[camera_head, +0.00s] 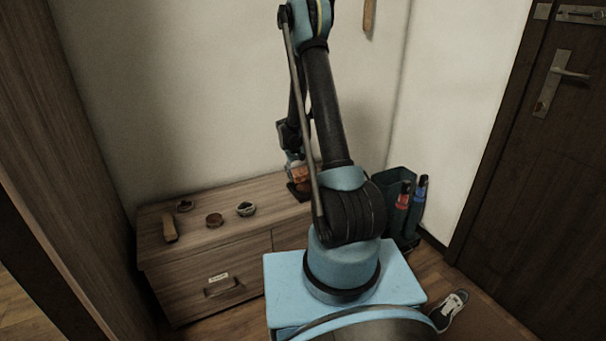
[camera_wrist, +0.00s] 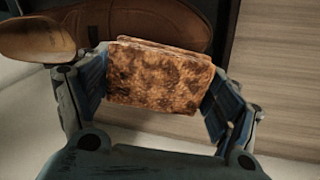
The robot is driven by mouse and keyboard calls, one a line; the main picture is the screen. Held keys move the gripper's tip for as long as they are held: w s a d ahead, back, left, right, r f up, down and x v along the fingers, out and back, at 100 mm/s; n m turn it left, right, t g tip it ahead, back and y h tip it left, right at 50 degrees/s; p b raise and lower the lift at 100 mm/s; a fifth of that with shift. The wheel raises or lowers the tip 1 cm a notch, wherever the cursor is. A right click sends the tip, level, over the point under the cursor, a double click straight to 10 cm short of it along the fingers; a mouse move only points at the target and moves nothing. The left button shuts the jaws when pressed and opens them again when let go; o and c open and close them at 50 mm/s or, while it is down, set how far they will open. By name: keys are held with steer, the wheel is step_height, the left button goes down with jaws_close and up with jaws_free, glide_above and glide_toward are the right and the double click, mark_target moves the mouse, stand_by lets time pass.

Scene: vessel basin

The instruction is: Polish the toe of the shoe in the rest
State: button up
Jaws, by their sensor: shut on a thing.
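My gripper (camera_wrist: 152,78) is shut on a mottled orange-brown block, perhaps a polishing pad or folded cloth (camera_wrist: 158,80), with a finger on each side. In the wrist view a brown leather shoe (camera_wrist: 145,20) lies just beyond the block, at the upper left. The block overlaps the shoe in the picture; I cannot tell whether they touch. In the head view my gripper (camera_head: 294,157) is low over the right part of the cabinet top. An orange-brown shape (camera_head: 300,174) and a dark rest (camera_head: 299,190) show there, partly hidden by my arm.
The wooden cabinet (camera_head: 205,240) carries a brush-like wooden piece (camera_head: 169,229), a round brown tin (camera_head: 214,220), an open tin (camera_head: 245,209) and a small dark dish (camera_head: 184,205). A dark bin (camera_head: 398,182) with umbrellas stands right of it. A sneaker (camera_head: 450,309) lies on the floor.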

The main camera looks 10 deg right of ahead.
steer(key=shift+d+f, duration=0.1)
steer(key=shift+f, duration=0.05)
steer(key=shift+s, duration=0.15)
steer(key=shift+s+d, duration=0.3)
steer(key=shift+s, duration=0.7)
steer(key=shift+s+d, duration=0.35)
steer(key=shift+s, duration=0.65)
steer(key=shift+s+d, duration=0.3)
steer(key=shift+s, duration=0.7)
steer(key=shift+c, duration=0.5)
steer(key=shift+w, duration=0.15)
steer(key=shift+w+a, duration=0.35)
steer(key=shift+w, duration=0.65)
steer(key=shift+w+a, duration=0.3)
steer(key=shift+w, duration=0.7)
steer(key=shift+w+a, duration=0.35)
steer(key=shift+w, duration=0.65)
steer(key=shift+v, duration=3.1)
